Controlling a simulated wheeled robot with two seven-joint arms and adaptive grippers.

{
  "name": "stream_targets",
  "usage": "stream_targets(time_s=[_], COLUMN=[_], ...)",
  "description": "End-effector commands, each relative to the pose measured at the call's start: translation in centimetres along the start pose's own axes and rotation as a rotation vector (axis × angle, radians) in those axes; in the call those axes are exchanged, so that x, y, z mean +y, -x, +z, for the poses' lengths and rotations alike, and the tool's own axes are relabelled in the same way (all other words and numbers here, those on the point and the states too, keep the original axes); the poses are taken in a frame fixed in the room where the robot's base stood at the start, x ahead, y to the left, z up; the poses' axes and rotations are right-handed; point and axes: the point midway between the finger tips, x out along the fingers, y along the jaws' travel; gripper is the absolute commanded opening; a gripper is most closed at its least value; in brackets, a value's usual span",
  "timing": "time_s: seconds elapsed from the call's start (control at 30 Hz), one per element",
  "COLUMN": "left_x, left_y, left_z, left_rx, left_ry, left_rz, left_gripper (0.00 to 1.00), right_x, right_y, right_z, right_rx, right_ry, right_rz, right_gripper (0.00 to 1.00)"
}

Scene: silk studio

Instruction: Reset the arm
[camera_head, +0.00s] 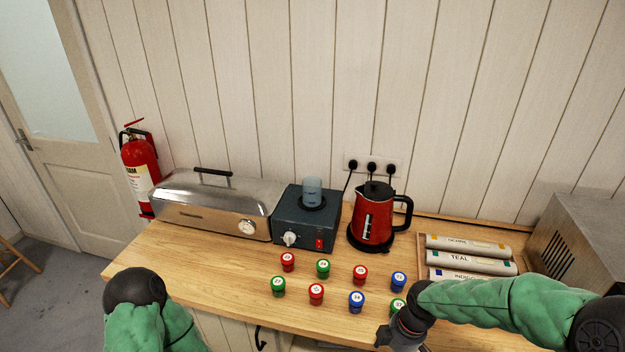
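My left arm shows at the lower left as a green sleeve with a black joint at the counter's front edge; its gripper is outside the picture. My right arm comes in from the right in a green sleeve, low over the right front of the counter. My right gripper (400,336) points down at the bottom edge of the picture. Its fingertips cannot be made out, and I see nothing held. The arm's black wrist partly covers a green-capped jar (397,304).
Several small capped jars, such as this red one (316,294), stand on the wooden counter (215,285). Behind are a steel box (205,205), a dark heater (300,225) with a blue beaker (312,190), and a red kettle (372,220). Labelled rolls (470,256) lie in a tray at right.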

Motion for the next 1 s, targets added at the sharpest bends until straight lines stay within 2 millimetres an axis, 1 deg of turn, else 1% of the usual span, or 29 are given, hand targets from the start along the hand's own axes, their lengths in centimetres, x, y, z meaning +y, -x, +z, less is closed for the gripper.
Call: stream_targets(time_s=[0.03, 0.17, 0.2, 0.3, 0.37, 0.4, 0.5, 0.6, 0.7, 0.8, 0.9, 1.0], left_x=[-0.1, -0.2, -0.2, -0.3, -0.4, -0.4, -0.5, -0.6, -0.6, -0.7, -0.7, -0.7], left_y=[-0.2, -0.5, -0.6, -0.9, -1.0, -1.1, -1.4, -1.6, -1.7, -1.9, -1.9, -1.9], left_z=[0.0, 0.0, 0.0, 0.0, 0.0, -0.1, -0.1, -0.1, -0.1, -0.1, -0.1, -0.1], left_rx=[0.000, 0.000, 0.000, 0.000, 0.000, 0.000, 0.000, 0.000, 0.000, 0.000, 0.000, 0.000], left_ry=[0.000, 0.000, 0.000, 0.000, 0.000, 0.000, 0.000, 0.000, 0.000, 0.000, 0.000, 0.000], left_rz=[0.000, 0.000, 0.000, 0.000, 0.000, 0.000, 0.000, 0.000, 0.000, 0.000, 0.000, 0.000], left_gripper=[0.67, 0.67, 0.67, 0.67, 0.67, 0.67, 0.67, 0.67, 0.67, 0.67, 0.67, 0.67], right_x=[-0.5, -1.9, -2.4, -3.9, -4.8, -5.5, -7.4, -9.3, -10.9, -12.1, -12.7, -12.9], right_y=[-1.9, -7.0, -8.5, -12.2, -14.3, -15.6, -18.7, -21.4, -23.4, -24.7, -25.4, -25.6], right_z=[-0.3, -1.3, -1.6, -2.1, -2.2, -2.3, -2.2, -1.9, -1.4, -1.0, -0.8, -0.7], right_rx=[0.014, 0.066, 0.081, 0.111, 0.124, 0.131, 0.142, 0.143, 0.139, 0.136, 0.134, 0.134], right_ry=[-0.051, -0.250, -0.317, -0.493, -0.602, -0.674, -0.859, -1.038, -1.189, -1.298, -1.363, -1.385], right_rz=[-0.019, -0.054, -0.065, -0.092, -0.107, -0.118, -0.139, -0.155, -0.161, -0.161, -0.159, -0.157], right_gripper=[0.67, 0.67, 0.67, 0.67, 0.67, 0.67, 0.67, 0.67, 0.67, 0.67, 0.67, 0.67])
